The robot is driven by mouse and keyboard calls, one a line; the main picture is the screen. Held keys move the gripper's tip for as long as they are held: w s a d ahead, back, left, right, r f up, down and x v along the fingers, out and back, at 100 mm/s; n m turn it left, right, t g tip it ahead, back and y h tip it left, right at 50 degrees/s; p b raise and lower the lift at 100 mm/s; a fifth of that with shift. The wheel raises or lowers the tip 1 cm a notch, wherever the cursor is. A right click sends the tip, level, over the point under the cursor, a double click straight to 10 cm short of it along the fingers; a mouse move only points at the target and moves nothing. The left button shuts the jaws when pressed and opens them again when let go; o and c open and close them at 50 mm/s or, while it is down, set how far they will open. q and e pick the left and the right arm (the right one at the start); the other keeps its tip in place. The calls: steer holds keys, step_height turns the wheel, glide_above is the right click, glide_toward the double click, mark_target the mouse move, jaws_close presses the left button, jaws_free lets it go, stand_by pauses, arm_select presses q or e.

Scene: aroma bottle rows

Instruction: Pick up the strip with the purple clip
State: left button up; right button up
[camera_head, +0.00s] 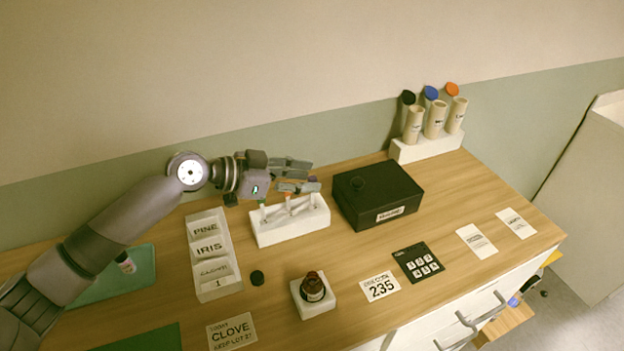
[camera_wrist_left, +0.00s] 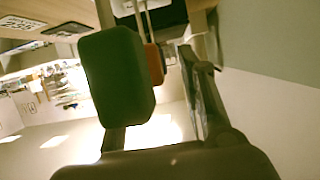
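The white strip stand (camera_head: 292,232) is in the middle of the desk with several upright thin strips. An orange clip (camera_head: 288,196) tops one strip, and it also shows in the left wrist view (camera_wrist_left: 155,64). A small purple patch (camera_head: 313,179), likely the purple clip, shows between the fingertips; its strip is mostly hidden. My left gripper (camera_head: 305,177) is above the back right of the stand, fingers apart around the patch; contact cannot be told. A large green block, likely a clip (camera_wrist_left: 115,78), is close to the left wrist camera. My right gripper is not in view.
A black box (camera_head: 378,188) is right of the stand. A white card holder (camera_head: 207,255) is to its left. A brown bottle (camera_head: 313,287) stands in front in a white base. The front right of the desk holds flat cards.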

arm_select(q)
steer(key=x, duration=0.2)
steer(key=shift+w+d, duration=0.1)
steer(key=shift+d, duration=0.15)
steer(key=shift+a, duration=0.1)
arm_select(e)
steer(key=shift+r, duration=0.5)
arm_select(q)
steer(key=shift+c, duration=0.6)
steer(key=c, duration=0.7)
steer(key=shift+c, duration=0.2)
